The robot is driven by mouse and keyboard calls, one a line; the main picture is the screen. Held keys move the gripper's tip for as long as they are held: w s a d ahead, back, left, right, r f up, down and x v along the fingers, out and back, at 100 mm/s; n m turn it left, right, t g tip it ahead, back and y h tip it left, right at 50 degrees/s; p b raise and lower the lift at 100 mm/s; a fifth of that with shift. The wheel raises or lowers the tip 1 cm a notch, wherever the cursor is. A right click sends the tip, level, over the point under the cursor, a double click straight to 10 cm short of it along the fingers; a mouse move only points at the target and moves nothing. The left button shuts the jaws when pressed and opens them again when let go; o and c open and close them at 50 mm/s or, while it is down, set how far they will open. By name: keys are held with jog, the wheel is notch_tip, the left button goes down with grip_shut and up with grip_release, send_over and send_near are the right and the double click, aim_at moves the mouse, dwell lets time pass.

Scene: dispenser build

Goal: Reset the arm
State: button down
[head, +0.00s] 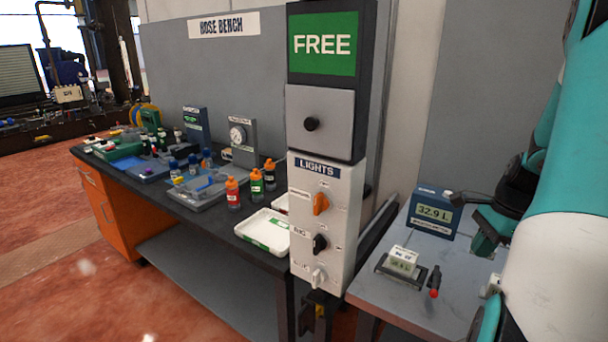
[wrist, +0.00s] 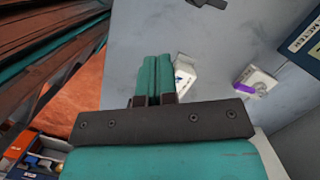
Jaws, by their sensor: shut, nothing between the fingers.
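My gripper (wrist: 154,62) shows in the wrist view with its two teal fingers pressed together and nothing between them. In the wrist view it hangs over the grey tabletop (wrist: 225,45), with a small white carton (wrist: 186,70) just right of the fingertips. In the head view my arm comes in from the right edge, and dark and teal parts of it show over the right-hand table (head: 395,300). I cannot make out the fingertips clearly there.
A blue meter (head: 433,212) reading 32.9 L stands on the right-hand table near my arm. A LIGHTS panel (head: 322,225) under a green FREE sign (head: 323,43) separates this table from the dose bench (head: 215,215).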

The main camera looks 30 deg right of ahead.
jog(key=w+a+r+n, duration=0.3)
jog(key=w+a+n, duration=0.15)
jog(key=a, duration=0.45)
jog(key=w+a+r+n, duration=0.3)
jog(key=a+n, duration=0.3)
jog(key=a, duration=0.2)
jog(key=w+a+r+n, duration=0.35)
jog(key=a+n, duration=0.25)
jog(key=a, duration=0.3)
jog(key=s+a+r+n+y, duration=0.1)
jog(key=s+a+n, duration=0.5)
jog(key=a, duration=0.3)
jog(key=s+a+r+n+g+y+b, duration=0.1)
jog(key=s+a+r+n, duration=0.1)
jog(key=s+a+n, duration=0.4)
jog(key=a+n, duration=0.3)
jog(key=a, duration=0.1)
jog(key=shift+a+r+g, duration=0.3)
